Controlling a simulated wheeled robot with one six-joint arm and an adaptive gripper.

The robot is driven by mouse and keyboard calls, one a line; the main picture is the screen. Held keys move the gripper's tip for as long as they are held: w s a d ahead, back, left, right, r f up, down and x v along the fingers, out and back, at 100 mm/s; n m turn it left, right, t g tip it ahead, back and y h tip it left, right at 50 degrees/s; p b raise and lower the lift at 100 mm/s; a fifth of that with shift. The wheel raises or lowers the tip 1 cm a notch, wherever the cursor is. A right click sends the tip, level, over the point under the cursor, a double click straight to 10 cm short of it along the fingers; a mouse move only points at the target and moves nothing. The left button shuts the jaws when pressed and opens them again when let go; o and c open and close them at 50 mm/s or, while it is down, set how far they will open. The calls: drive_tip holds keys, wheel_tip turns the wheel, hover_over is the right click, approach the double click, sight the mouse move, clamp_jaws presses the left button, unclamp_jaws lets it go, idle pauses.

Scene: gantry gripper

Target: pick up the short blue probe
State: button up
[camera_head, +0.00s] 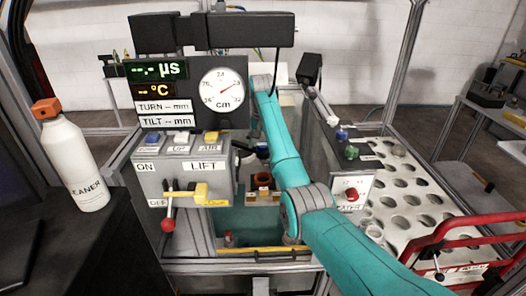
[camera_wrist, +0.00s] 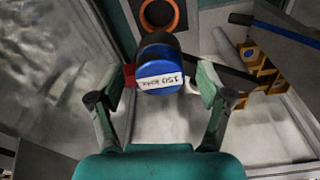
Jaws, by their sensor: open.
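A short probe with a blue end face (camera_wrist: 160,75) and a dark body shows in the wrist view. A white label, partly legible as 150 kHz, is on the blue face. My gripper (camera_wrist: 166,82) is open, with one finger to the left and one to the right of the probe. A gap shows on the right side. On the left, a small red part lies between finger and probe, and I cannot tell whether they touch. In the head view my teal arm hides the gripper, and I cannot make out the probe clearly there.
An orange ring (camera_wrist: 160,14) lies just beyond the probe. A yellow slotted rack (camera_wrist: 258,62) and a dark blue-banded bar (camera_wrist: 285,38) are at the right. A control box (camera_head: 185,170), a perforated white table (camera_head: 405,195) and a white bottle (camera_head: 75,165) surround the tank.

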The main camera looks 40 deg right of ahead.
drive_tip(key=c, duration=1.1)
drive_tip(key=shift+r, duration=0.1)
drive_tip(key=shift+c, duration=0.2)
